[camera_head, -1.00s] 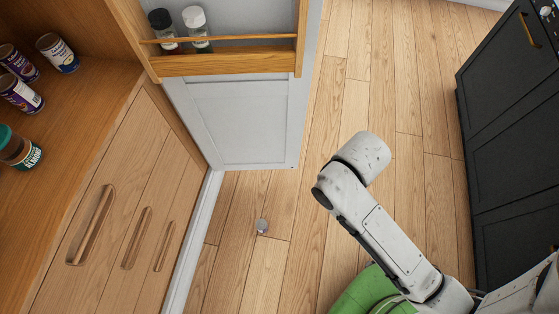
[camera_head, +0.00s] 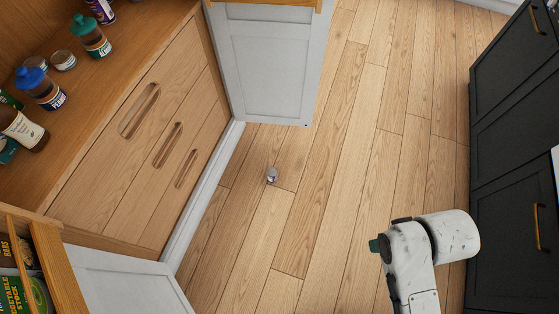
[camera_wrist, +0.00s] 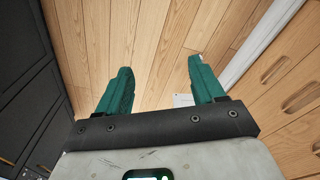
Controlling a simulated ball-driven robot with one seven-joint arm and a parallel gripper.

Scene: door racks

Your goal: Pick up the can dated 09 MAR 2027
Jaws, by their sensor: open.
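One purple-labelled can (camera_head: 103,10) shows partly at the top left of the head view, on the wooden pantry shelf, cut off by the frame. I cannot read a date on it. My gripper (camera_wrist: 160,66) is open and empty in the wrist view, its two green fingers apart over the wooden floor. In the head view my arm is at the lower right, well away from the shelf, and a bit of green shows at its end.
The shelf (camera_head: 112,70) also holds a teal-lidded jar (camera_head: 90,38), a blue-lidded jar (camera_head: 40,88) and a brown bottle (camera_head: 20,128). Pantry doors (camera_head: 270,70) stand open at top and lower left. A small grey object (camera_head: 272,174) lies on otherwise clear floor. Dark cabinets (camera_head: 505,100) stand right.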

